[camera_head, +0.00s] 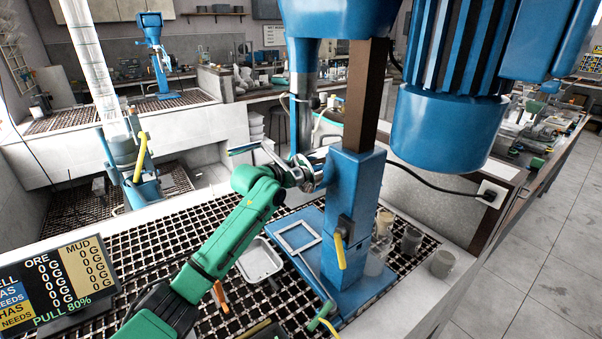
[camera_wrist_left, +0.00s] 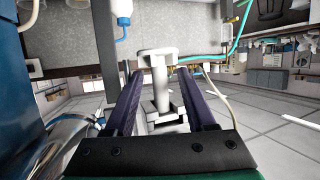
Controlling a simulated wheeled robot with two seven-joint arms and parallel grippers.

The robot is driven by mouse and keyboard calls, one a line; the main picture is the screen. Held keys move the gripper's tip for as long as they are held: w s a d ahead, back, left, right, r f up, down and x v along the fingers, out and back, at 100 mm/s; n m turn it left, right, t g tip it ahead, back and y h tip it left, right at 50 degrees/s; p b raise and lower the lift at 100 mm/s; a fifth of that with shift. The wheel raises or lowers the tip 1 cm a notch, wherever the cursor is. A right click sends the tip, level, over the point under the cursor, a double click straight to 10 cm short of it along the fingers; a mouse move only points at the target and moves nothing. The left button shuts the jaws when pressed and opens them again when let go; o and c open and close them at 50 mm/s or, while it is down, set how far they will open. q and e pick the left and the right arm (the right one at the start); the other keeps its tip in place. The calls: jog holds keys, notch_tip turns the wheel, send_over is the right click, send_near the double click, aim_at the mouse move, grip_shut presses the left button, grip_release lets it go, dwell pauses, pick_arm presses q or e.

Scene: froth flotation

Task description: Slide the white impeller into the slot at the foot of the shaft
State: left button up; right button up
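My left arm is green and reaches up from the bottom left in the head view. Its gripper (camera_head: 305,172) is beside the blue machine column (camera_head: 350,210), near the lower end of the machine's upright shaft (camera_head: 303,90). In the left wrist view, a white T-shaped piece, which looks like the impeller (camera_wrist_left: 158,72), stands between the dark fingers of my left gripper (camera_wrist_left: 160,75). They appear closed on its sides. In the head view the impeller is not clear. The slot at the shaft's foot cannot be made out. My right gripper is not in view.
A white tray (camera_head: 260,262) and a pale square frame (camera_head: 297,237) lie below the gripper. Grey cups (camera_head: 442,263) stand right of the column. A big blue motor (camera_head: 440,125) hangs at upper right. A display (camera_head: 58,290) is at lower left.

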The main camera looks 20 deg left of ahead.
pick_arm(q)
jog(key=shift+s+a+b, duration=0.15)
jog(key=shift+s+b, duration=0.15)
jog(key=shift+s, duration=0.25)
jog(key=b+v, duration=0.4)
jog(key=v, duration=0.9)
jog(key=shift+s+r+b, duration=0.2)
jog(key=shift+s+b, duration=0.05)
jog(key=shift+b, duration=0.1)
